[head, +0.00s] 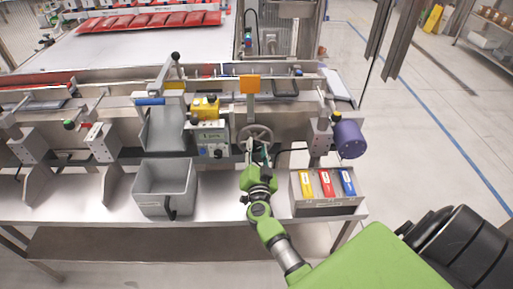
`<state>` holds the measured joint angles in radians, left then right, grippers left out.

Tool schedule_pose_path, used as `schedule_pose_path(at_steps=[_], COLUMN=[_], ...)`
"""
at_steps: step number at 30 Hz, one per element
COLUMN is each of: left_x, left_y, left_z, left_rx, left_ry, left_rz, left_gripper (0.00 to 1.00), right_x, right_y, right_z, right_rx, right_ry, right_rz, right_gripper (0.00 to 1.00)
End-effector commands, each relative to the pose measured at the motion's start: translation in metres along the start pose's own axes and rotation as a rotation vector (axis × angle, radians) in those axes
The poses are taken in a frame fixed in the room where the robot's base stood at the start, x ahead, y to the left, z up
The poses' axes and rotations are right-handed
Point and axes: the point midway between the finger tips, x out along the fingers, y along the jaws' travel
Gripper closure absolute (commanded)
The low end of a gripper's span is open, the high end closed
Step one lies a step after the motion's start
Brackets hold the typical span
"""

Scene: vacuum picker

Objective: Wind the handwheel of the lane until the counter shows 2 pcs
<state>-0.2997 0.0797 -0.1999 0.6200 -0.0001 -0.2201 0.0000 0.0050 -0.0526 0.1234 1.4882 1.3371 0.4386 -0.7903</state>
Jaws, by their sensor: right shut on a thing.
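The handwheel (244,131) is a small grey spoked wheel on the front of the machine, right of centre. My right gripper (257,155) reaches up to its lower rim and is shut on it; the fingers and the exact grip are small and partly hidden by my green arm. A grey control box (210,136) with a small panel stands left of the wheel, under a yellow unit (205,107). It may be the counter, but any digits are too small to read. My left gripper is not in view.
A grey bin (166,180) stands on the steel bench left of my arm. A holder (325,205) with yellow, red and blue labelled pieces stands to the right. A purple cylinder (350,139) sticks out above it. An orange plate (250,84) stands above the wheel.

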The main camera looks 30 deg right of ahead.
Motion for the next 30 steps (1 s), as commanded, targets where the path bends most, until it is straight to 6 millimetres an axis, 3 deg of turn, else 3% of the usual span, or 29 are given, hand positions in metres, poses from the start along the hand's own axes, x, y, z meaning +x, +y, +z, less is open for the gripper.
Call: schedule_pose_path(at_steps=[15,30], left_x=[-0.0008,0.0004], left_y=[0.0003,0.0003], left_z=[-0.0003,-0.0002], left_rx=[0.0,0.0], left_ry=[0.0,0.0], left_rz=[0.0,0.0], left_gripper=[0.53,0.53], right_x=[-0.0003,-0.0004], right_y=[0.0022,0.0028], right_z=[0.0015,0.0017], right_rx=[0.402,0.54], right_ry=[-0.001,-0.001], right_rz=[0.001,0.001], right_gripper=[0.92,0.92])
